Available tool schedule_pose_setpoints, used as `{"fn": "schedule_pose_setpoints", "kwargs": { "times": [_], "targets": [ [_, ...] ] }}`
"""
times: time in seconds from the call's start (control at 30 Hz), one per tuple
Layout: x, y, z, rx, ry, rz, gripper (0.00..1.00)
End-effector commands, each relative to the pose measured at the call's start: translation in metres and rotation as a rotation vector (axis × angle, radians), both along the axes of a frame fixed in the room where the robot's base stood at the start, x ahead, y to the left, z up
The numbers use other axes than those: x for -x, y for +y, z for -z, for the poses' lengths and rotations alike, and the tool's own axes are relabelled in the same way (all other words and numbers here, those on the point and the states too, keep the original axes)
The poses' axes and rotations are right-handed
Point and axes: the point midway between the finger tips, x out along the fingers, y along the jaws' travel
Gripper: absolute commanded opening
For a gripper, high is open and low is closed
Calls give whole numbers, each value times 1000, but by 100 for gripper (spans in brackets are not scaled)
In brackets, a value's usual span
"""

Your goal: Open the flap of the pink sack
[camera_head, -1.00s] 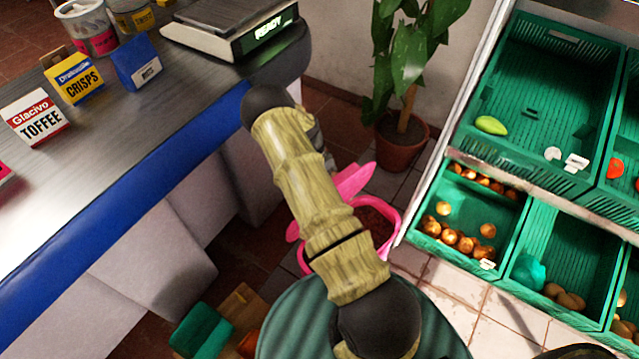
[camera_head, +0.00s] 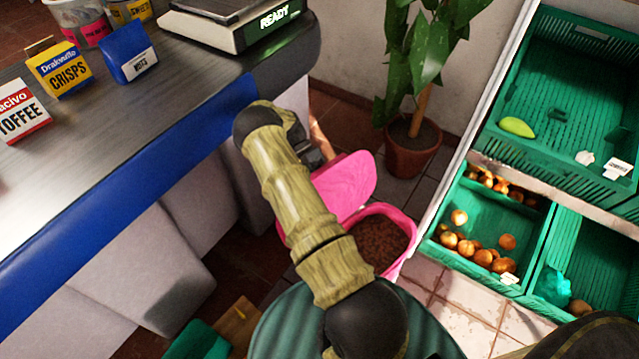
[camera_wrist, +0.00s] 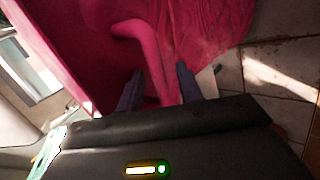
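The pink sack (camera_head: 409,239) stands on the floor between the counter and the crate rack. Its mouth shows brown contents (camera_head: 380,243). Its pink flap (camera_head: 346,184) stands raised, tilted up and away from the mouth toward the counter. My gripper (camera_head: 318,158) is at the flap's upper left side, mostly hidden behind my arm. In the wrist view, pink fills the upper left, and a pink bar-like handle (camera_wrist: 148,48) runs down between the two dark fingers (camera_wrist: 160,80). The fingers appear closed about it, though the contact is dim.
The counter (camera_head: 140,135) with its blue edge stands close on the left. A potted plant (camera_head: 411,150) is behind the sack. Green crates (camera_head: 545,250) with produce are on the right. A scale (camera_head: 237,25) sits on the counter. Tiled floor shows between sack and rack.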

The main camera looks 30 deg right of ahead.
Motion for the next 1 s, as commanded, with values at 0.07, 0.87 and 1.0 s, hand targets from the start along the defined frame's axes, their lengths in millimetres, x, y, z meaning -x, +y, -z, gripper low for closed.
{"fn": "schedule_pose_setpoints", "kwargs": {
  "times": [0.07,0.87,1.0],
  "targets": [
    [-1,1,-1,0,-2,-2,36],
    [-2,0,-91,1,-4,0,36],
    [-1,-1,-100,1,-2,2,36]
  ]
}}
